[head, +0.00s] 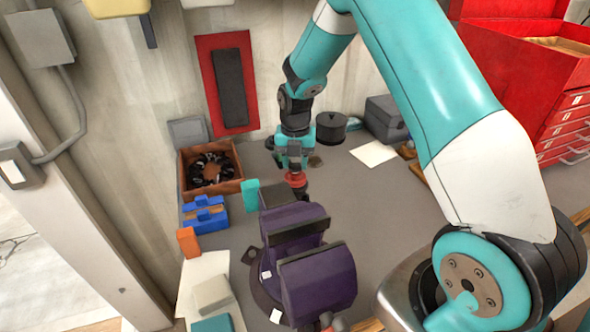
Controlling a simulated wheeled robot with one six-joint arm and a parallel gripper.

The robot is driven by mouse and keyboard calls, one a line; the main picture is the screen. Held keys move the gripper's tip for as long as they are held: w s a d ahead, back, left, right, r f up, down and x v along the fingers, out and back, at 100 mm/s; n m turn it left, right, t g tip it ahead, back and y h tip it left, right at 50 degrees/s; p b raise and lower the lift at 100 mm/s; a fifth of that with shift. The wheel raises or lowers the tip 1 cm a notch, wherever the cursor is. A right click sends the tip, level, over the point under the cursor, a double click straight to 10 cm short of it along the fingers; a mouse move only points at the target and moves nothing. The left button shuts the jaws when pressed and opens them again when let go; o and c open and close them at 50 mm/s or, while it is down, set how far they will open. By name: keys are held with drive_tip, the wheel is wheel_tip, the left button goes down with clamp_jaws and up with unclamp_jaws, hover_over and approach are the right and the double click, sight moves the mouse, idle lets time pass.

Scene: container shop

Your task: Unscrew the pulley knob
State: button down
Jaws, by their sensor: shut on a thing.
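The pulley knob looks to be the small red round piece (295,180) at the lower end of my gripper, above the grey bench behind the purple vise. My gripper (294,169) is teal and dark grey, points down, and is shut on this red knob. The fingers hide the knob's upper part. I cannot tell whether the knob is still seated on anything, as the part below it is dark and small.
A purple vise (318,283) stands close in front of my gripper. A wooden box (182,178) with dark parts, blue holders (207,218) and a teal block (250,195) are to the left. A black round pot (331,128) stands behind right. A red tool cabinet (535,80) is far right.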

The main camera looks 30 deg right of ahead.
sight(295, 165)
drive_tip(key=shift+n, duration=1.2)
drive_tip(key=shift+r, duration=0.15)
drive_tip(key=shift+r+p, duration=2.05)
drive_tip(key=shift+r, duration=0.6)
